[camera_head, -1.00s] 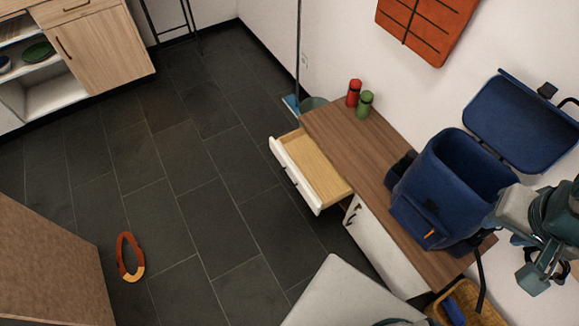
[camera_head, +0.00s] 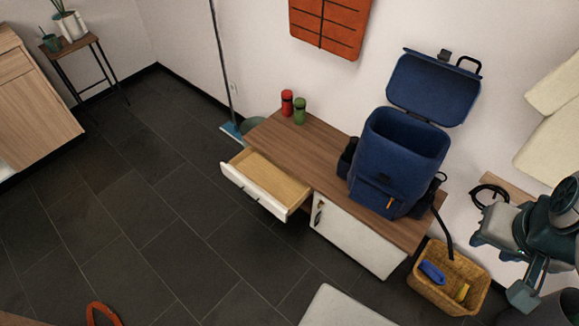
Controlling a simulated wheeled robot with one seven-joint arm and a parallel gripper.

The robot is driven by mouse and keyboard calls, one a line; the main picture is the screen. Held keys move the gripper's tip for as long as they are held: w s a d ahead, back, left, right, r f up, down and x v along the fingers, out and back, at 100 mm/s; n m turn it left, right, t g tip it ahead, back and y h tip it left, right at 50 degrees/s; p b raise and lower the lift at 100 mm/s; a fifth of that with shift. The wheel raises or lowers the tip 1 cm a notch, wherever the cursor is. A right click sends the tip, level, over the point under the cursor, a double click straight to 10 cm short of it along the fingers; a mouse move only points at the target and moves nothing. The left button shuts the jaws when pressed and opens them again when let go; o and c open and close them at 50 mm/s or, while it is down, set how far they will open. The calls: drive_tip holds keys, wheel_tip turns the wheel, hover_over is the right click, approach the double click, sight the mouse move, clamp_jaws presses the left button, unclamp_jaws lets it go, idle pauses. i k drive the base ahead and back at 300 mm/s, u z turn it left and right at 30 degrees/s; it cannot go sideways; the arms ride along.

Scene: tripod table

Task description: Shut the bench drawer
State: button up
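The bench (camera_head: 301,150) stands against the wall, with a brown wooden top and a white cabinet door (camera_head: 352,239) in its front. Its drawer (camera_head: 268,178) is pulled well out on the left side, with a white front (camera_head: 253,193) and a pale wood inside that looks empty. My gripper (camera_head: 522,290) is at the right edge, in the air to the right of the basket and far from the drawer. Its fingers are partly hidden and small, so I cannot tell whether it is open or shut.
A blue backpack (camera_head: 382,192), a red bottle (camera_head: 287,103) and a green bottle (camera_head: 300,111) stand on the bench. A wicker basket (camera_head: 424,290) sits at its right end. A broom (camera_head: 231,131) leans left. Dark floor (camera_head: 150,235) before the drawer is clear.

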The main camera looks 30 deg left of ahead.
sight(277, 189)
drive_tip(key=z, duration=0.5)
drive_tip(key=i, duration=0.85)
drive_tip(key=u, duration=2.9)
drive_tip(key=i, duration=0.5)
drive_tip(key=u, duration=0.45)
drive_tip(key=k, duration=0.6)
drive_tip(key=u, duration=0.75)
drive_tip(key=i, duration=1.05)
drive_tip(key=z, duration=0.7)
